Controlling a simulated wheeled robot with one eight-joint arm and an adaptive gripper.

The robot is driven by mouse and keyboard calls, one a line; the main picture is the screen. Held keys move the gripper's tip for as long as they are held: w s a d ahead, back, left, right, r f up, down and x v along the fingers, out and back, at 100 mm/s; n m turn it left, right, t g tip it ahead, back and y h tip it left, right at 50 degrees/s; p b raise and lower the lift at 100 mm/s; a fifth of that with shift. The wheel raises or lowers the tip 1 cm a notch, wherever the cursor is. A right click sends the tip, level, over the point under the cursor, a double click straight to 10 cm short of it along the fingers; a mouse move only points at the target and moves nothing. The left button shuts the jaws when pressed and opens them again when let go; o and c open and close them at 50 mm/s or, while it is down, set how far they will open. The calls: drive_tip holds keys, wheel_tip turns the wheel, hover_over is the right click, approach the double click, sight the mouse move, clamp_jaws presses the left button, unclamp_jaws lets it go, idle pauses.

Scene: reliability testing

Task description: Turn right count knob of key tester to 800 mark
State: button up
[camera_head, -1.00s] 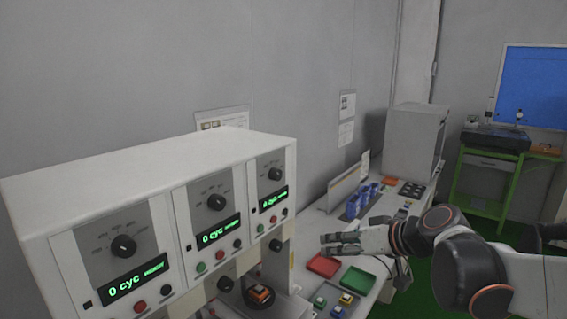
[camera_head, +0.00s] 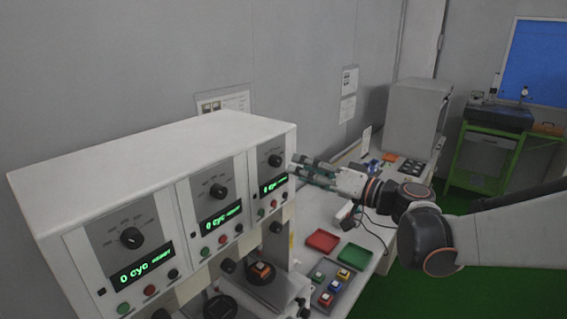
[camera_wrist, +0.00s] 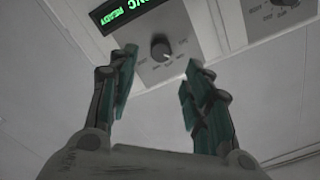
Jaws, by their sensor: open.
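The key tester (camera_head: 150,150) is a white box with three panels, each with a black knob above a green display. The right count knob (camera_head: 275,160) sits on the right panel, above a display (camera_head: 273,184) reading about "0 cyc". My gripper (camera_head: 298,168) is open and just right of that panel. In the wrist view, a black knob (camera_wrist: 160,47), apparently the right one, lies ahead between the spread fingertips (camera_wrist: 158,65), apart from them. A light pointer mark faces lower right there. The scale numbers are too small to read.
The middle knob (camera_head: 218,190) and left knob (camera_head: 131,237) share the tester front. Small buttons sit below the displays. A red tray (camera_head: 322,240), a green tray (camera_head: 354,255) and a tray of coloured keys lie on the bench below my arm.

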sight(280, 161)
drive_tip(key=x, duration=0.7)
drive_tip(key=c, duration=1.1)
